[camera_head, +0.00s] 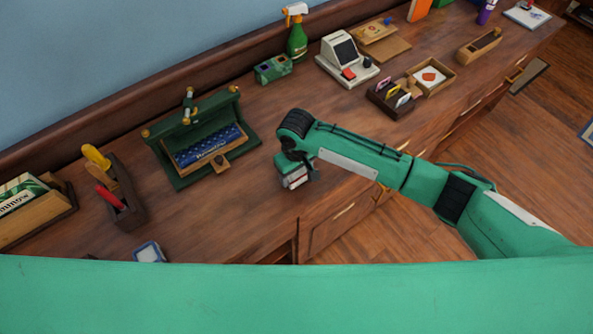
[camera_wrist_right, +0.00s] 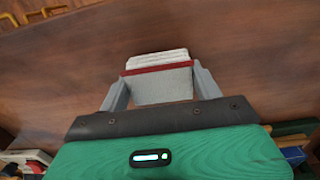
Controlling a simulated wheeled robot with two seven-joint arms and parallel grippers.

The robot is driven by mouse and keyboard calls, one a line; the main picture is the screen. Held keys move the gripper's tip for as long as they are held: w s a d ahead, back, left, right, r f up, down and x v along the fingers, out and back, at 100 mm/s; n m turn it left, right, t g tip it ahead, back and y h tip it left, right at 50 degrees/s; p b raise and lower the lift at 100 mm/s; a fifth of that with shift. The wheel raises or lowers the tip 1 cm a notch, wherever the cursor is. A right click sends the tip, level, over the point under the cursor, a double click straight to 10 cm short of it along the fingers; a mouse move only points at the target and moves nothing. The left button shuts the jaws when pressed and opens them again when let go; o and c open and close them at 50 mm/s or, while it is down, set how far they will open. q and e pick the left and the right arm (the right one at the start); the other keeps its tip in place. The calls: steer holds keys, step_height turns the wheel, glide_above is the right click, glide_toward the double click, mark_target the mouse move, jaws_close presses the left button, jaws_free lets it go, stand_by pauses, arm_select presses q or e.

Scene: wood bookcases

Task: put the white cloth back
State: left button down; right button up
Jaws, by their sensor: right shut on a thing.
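My right gripper (camera_head: 295,182) is over the front part of the wooden counter (camera_head: 235,220), near its edge. In the right wrist view the right gripper (camera_wrist_right: 158,85) has its two grey fingers shut on the white cloth (camera_wrist_right: 158,60), a folded white piece with a dark red stripe across it. The cloth sticks out beyond the fingertips. In the head view only a small white and red part of the cloth (camera_head: 294,178) shows below my wrist. I cannot tell whether the cloth touches the counter. My left gripper is not in view.
A green stand (camera_head: 200,145) with a blue pad is left of my gripper. A tool caddy (camera_head: 128,200), wooden box (camera_head: 35,215), spray bottle (camera_head: 297,40), cash register (camera_head: 345,60) and card tray (camera_head: 390,98) stand around. Bare counter lies between the stand and my gripper.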

steer(key=shift+f, duration=0.25)
steer(key=shift+f, duration=0.15)
steer(key=o, duration=0.9)
step_height(320, 180, up, 12)
steer(key=shift+r+b, duration=0.2)
steer(key=shift+b, duration=0.55)
steer(key=shift+f, duration=0.1)
